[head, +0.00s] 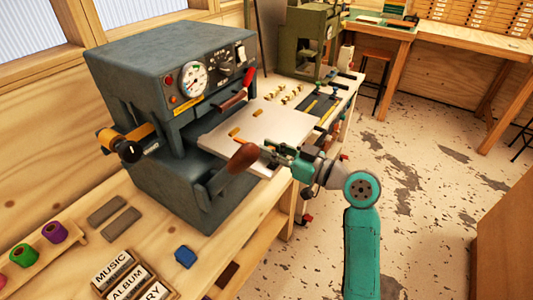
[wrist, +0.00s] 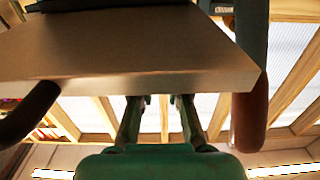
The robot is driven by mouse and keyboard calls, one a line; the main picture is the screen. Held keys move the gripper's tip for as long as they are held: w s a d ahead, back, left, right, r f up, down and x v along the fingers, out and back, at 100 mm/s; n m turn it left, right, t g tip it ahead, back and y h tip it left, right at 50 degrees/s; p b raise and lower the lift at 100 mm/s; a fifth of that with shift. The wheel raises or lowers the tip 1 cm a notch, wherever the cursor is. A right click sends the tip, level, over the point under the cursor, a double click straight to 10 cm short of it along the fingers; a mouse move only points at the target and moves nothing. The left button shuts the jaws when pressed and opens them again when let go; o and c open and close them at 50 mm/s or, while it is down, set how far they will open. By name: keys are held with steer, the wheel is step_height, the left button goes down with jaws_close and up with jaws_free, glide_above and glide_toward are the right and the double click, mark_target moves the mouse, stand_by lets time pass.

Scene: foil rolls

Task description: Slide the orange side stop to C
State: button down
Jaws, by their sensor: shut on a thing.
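The pale plate (head: 222,138) juts out from the front of the dark grey machine (head: 150,75). In the wrist view my gripper's fingers (wrist: 158,102) point up at the plate's edge (wrist: 160,84). The plate hides their tips and the stop there. No letter C is legible.
A brown wooden handle (head: 243,156) stands close left of my gripper. Small brass pieces (head: 290,95) lie on the bench behind. A blue block (head: 185,256) lies at the front. Open floor is at the right.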

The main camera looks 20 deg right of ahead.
steer(key=shift+w+d, duration=0.3)
steer(key=shift+d, duration=0.1)
steer(key=c, duration=1.1)
jaws_free()
steer(key=shift+s, duration=0.15)
steer(key=v, duration=1.2)
